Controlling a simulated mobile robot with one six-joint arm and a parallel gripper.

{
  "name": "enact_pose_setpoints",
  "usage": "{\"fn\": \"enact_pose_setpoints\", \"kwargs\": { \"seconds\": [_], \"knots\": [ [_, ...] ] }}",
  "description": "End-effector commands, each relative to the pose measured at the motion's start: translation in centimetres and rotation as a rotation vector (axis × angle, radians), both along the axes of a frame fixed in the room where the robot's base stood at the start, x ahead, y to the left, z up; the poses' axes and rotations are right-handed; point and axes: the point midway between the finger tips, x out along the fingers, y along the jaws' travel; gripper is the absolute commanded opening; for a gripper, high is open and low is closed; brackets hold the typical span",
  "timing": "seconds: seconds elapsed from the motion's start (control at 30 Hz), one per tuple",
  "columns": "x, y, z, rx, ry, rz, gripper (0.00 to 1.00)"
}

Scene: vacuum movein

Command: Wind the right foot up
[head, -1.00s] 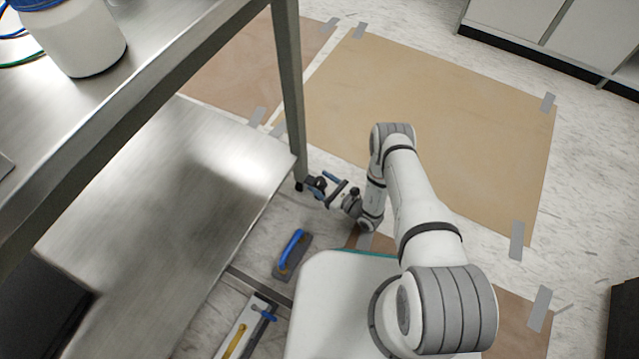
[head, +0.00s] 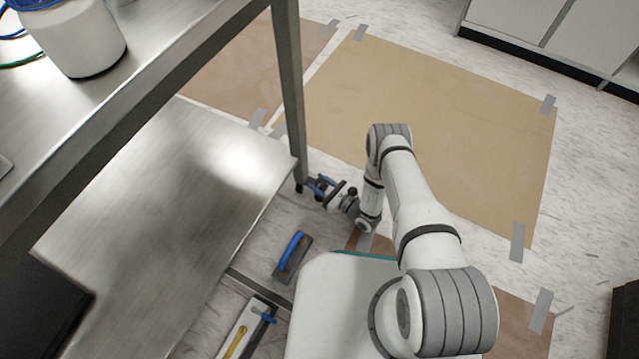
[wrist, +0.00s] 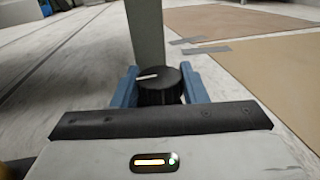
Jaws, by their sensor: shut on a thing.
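The right foot (wrist: 158,84) is a dark round knob with a white mark on its top, at the bottom of the table's grey leg (wrist: 146,35). In the head view the same leg (head: 291,90) runs down to the floor beside my gripper (head: 318,188). In the wrist view my gripper (wrist: 160,88) has one blue finger on each side of the knob and is shut on it. The white mark points to the left. The underside of the foot is hidden.
A steel table with a lower shelf (head: 170,190) stands at left. A blue-handled float (head: 292,257) and other tools (head: 250,328) lie on the floor close by. Taped brown sheets (head: 430,130) cover the floor beyond.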

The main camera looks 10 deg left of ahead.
Motion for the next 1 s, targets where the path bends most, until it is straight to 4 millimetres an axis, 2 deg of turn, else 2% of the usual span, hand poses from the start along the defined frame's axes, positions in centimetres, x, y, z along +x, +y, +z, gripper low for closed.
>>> {"fn": "enact_pose_setpoints", "kwargs": {
  "seconds": [0.37, 1.0],
  "knots": [
    [0.11, -0.26, -0.30, 0.000, -0.002, 0.113, 0.16],
    [0.16, -0.29, -0.16, -0.004, -0.004, 0.689, 0.16]
  ]
}}
